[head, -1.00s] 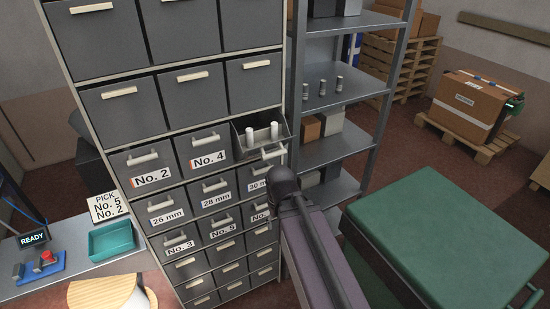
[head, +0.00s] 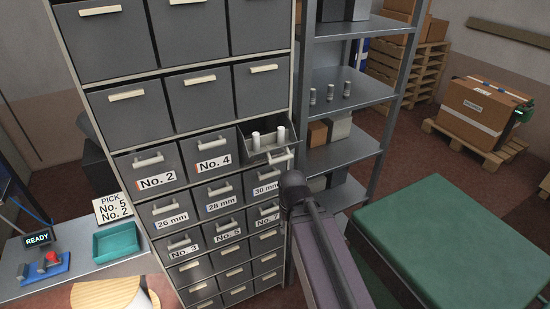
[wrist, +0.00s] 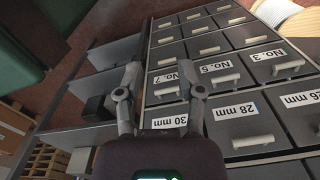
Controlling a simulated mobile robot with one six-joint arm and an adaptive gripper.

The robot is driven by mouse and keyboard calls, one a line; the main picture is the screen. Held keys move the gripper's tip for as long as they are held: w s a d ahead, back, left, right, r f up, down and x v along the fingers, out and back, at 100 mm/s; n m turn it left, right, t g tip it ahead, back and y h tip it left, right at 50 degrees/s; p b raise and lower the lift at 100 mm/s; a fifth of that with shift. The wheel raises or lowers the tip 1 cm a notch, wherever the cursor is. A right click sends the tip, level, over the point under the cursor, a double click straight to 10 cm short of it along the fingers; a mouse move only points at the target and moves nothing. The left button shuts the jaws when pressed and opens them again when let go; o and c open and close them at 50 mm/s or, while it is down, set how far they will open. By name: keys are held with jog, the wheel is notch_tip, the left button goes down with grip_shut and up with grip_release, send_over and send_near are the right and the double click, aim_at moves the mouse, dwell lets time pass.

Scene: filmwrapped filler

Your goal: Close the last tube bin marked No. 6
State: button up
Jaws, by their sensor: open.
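The pulled-out bin (head: 268,154) is in the right column of the grey cabinet, beside the No. 4 bin (head: 213,160). It tilts forward, with pale tubes (head: 256,138) standing inside and a light handle on its front. Its own label does not show. In the wrist view my gripper (wrist: 162,82) is open and empty, in front of the cabinet by the 30 mm (wrist: 168,122) and No. 7 (wrist: 166,80) drawers. The pulled-out bin cannot be made out there. In the head view my arm hides the fingers, just right of and below the bin.
A metal shelf rack (head: 350,98) stands right of the cabinet. A green-topped block (head: 450,240) is at lower right. A bench with a teal tray (head: 115,243) and a PICK sign (head: 112,208) is at left. Red floor shows between the rack and a pallet.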

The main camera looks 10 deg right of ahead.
jog(key=shift+f, duration=0.25)
jog(key=c, duration=0.3)
jog(key=shift+f+b, duration=0.35)
jog(key=shift+b, duration=0.2)
grip_shut()
notch_tip(320, 180, down, 10)
jog(key=b, duration=0.9)
jog(key=shift+r, duration=0.25)
